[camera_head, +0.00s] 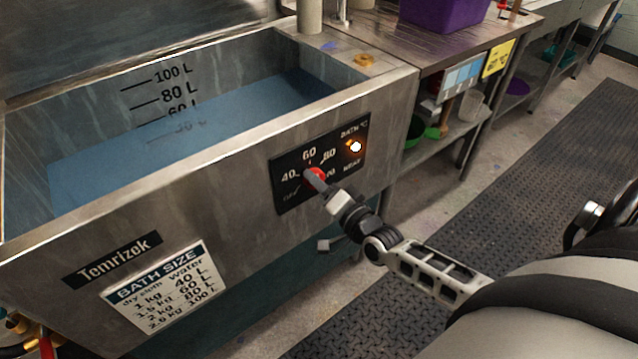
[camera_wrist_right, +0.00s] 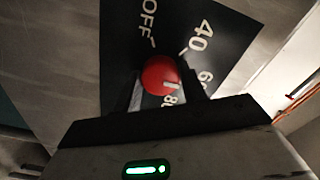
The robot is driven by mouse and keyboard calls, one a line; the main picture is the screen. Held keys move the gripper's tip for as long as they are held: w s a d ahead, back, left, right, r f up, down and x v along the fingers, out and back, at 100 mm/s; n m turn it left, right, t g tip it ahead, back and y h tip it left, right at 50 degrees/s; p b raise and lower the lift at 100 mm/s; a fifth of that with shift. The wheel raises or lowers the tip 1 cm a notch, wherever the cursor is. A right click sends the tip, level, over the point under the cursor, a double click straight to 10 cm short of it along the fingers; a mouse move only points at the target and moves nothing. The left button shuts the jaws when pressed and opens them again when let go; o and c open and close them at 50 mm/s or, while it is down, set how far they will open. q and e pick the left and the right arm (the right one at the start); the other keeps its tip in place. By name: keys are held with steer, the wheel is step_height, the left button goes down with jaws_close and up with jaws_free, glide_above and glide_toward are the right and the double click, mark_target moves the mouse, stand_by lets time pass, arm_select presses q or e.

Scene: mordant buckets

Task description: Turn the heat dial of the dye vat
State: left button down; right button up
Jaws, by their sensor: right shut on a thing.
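The dye vat (camera_head: 228,190) is a steel tank with blue liquid inside. On the right of its front is a black dial plate (camera_head: 290,193) marked OFF, 40, 60, 80 and more. The red heat dial (camera_head: 320,174) sits at the plate's middle, partly hidden by my right gripper (camera_head: 315,178). In the right wrist view the red dial (camera_wrist_right: 159,75) lies between the two fingers of my right gripper (camera_wrist_right: 160,92), which is shut on it. A white pointer mark shows on the dial. An orange-white lamp (camera_head: 355,147) glows on the plate. My left gripper is not in view.
Dark matting (camera_head: 540,170) covers the open floor at right.

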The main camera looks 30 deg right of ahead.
steer(key=o, duration=1)
steer(key=shift+c, duration=0.2)
steer(key=shift+s, duration=0.1)
steer(key=s+d, duration=0.1)
steer(key=s, duration=1.4)
steer(key=shift+s+d, duration=0.15)
steer(key=shift+s, duration=0.25)
steer(key=a+f+n+g+y, duration=0.2)
steer(key=a+n+g, duration=0.65)
steer(key=a, duration=0.35)
steer(key=s+d+r+n+g+h, duration=0.25)
steer(key=s+n+g, duration=0.3)
steer(key=s, duration=0.35)
steer(key=w+a+f+t+y, duration=0.2)
steer(key=w+a+f+t, duration=0.1)
steer(key=w+a+t, duration=0.3)
steer(key=shift+w+a+m+t+p, duration=0.3)
steer(key=shift+a+t, duration=0.1)
steer(key=shift+a, duration=0.35)
